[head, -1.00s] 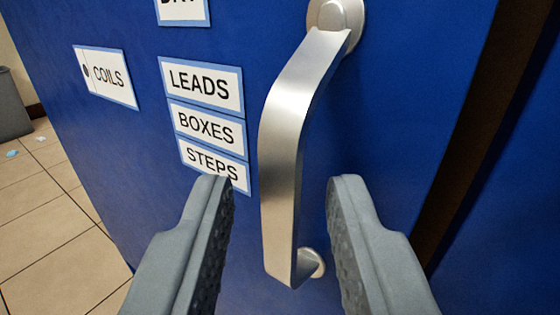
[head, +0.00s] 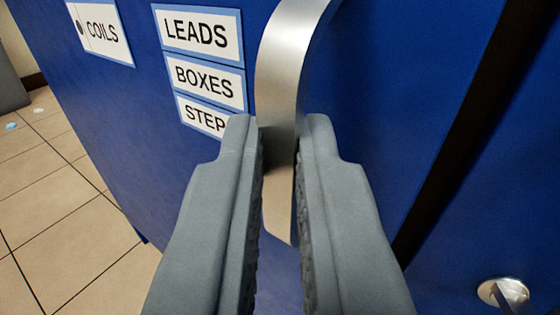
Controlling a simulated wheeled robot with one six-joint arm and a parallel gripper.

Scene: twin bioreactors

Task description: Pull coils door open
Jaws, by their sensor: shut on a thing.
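The coils door (head: 400,110) is a blue panel that fills most of the head view. A white label with a blue edge reading COILS (head: 101,32) is on it at the upper left. The door's handle (head: 285,70) is a curved silver metal bar, running from the top edge down between my fingers. My gripper (head: 278,145) is shut on the handle, with one grey finger on each side of it.
Labels reading LEADS (head: 198,35), BOXES (head: 204,83) and STEPS, partly covered by my left finger, are on the door. A dark gap (head: 470,130) runs along the door's right edge. Tiled floor (head: 60,210) is open at left.

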